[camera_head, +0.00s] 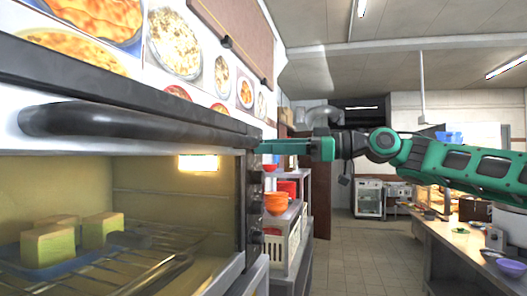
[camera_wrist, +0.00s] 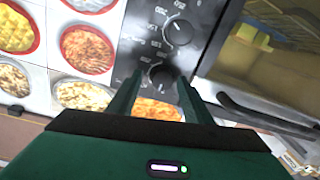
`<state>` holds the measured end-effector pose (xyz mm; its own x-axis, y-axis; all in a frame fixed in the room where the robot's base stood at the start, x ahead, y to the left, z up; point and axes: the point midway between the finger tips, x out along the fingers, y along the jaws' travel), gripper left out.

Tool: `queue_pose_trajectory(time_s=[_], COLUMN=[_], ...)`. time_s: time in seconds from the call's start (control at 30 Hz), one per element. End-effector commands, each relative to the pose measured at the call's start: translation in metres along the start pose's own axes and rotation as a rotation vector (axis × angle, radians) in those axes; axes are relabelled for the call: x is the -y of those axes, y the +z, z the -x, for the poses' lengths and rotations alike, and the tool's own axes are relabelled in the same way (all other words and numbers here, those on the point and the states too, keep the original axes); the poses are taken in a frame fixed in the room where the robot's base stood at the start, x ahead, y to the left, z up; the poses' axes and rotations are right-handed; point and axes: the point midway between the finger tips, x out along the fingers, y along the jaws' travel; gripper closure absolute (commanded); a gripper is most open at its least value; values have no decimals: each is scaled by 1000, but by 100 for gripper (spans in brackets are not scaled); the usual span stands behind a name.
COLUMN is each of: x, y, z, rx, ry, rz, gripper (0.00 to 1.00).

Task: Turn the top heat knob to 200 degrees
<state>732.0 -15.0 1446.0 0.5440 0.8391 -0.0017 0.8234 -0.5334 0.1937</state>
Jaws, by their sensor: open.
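The oven's dark control panel (camera_wrist: 143,45) shows in the wrist view with two round black knobs. The panel appears upside down there, so the nearer knob (camera_wrist: 162,75) seems to be the top heat knob; the other knob (camera_wrist: 178,32) lies farther up the picture. My gripper (camera_wrist: 160,80) is open, its two fingers on either side of the nearer knob in the picture. I cannot tell whether they touch it. In the head view my green gripper (camera_head: 262,147) points left at the upper part of the panel, which is seen nearly edge-on. The pointer's exact setting is unclear.
The oven door's black handle (camera_head: 130,122) runs along its top, close to my gripper. Yellow blocks (camera_head: 48,243) sit behind the glass. A shelf with orange bowls (camera_head: 276,202) stands beyond the oven. A counter (camera_head: 455,250) is at right; the floor (camera_head: 365,250) between is clear.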

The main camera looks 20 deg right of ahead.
Motion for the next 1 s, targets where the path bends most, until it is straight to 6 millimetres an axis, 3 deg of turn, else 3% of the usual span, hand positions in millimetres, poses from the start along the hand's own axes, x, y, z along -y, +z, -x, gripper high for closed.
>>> queue_pose_trajectory(time_s=[0.27,0.43,0.47,0.5,0.53,0.63,1.0], x=[0,0,0,-1,10,4,0], y=[0,0,0,0,0,-1,0], z=[-2,-1,-1,-1,-19,-8,-2], rx=[0,0,-1,-1,5,-2,-9], ry=[0,0,1,1,-4,-2,0], rz=[0,0,0,0,-1,-2,-133], gripper=[54,93,95,95,95,95,95])
